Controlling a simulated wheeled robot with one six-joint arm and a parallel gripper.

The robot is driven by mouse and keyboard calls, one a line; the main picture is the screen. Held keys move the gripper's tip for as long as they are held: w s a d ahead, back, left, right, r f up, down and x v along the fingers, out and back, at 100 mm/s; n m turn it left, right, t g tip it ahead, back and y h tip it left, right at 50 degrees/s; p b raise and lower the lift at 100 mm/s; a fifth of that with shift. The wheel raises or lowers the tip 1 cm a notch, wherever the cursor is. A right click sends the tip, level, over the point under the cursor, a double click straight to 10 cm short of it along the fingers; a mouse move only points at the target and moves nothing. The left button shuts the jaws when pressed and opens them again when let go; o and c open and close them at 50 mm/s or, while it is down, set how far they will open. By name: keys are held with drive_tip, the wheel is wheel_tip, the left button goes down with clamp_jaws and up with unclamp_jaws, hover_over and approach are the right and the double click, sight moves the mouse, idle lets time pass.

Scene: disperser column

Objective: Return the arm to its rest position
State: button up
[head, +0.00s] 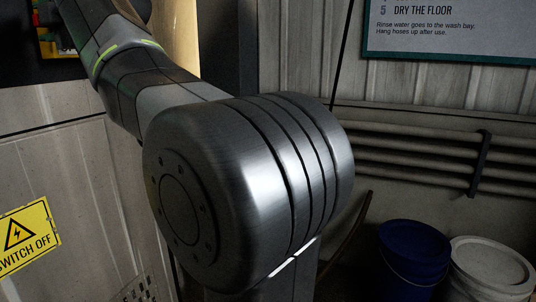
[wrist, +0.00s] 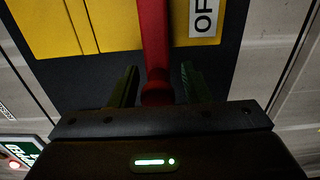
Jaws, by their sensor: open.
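My gripper (wrist: 159,82) shows in the wrist view with its two dark fingers apart. A red handle (wrist: 154,40) runs down the picture between the fingers, with a gap on each side. I cannot tell how deep it lies between them. Behind it are a yellow panel (wrist: 105,28) and a dark plate with a white label (wrist: 204,18) reading "OF", partly cut off. In the head view my arm's large grey joint fills the middle, and the gripper is out of sight.
The head view shows a yellow "SWITCH OFF" sign (head: 24,238) on a pale panel at left. A blue bucket (head: 413,252) and a white bucket (head: 492,266) stand at lower right, below wall pipes (head: 420,160). A wall notice (head: 450,30) hangs above.

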drive_tip(key=shift+d, duration=0.15)
drive_tip(key=v, duration=1.3)
drive_tip(key=x, duration=1.3)
drive_tip(key=shift+a+r+p, duration=0.25)
drive_tip(key=shift+r+p, duration=0.15)
drive_tip(key=shift+p, duration=0.2)
drive_tip(key=shift+d+r+m+p, duration=0.2)
drive_tip(key=shift+r+m+p, duration=0.15)
drive_tip(key=shift+m, duration=0.15)
drive_tip(key=shift+f, duration=0.15)
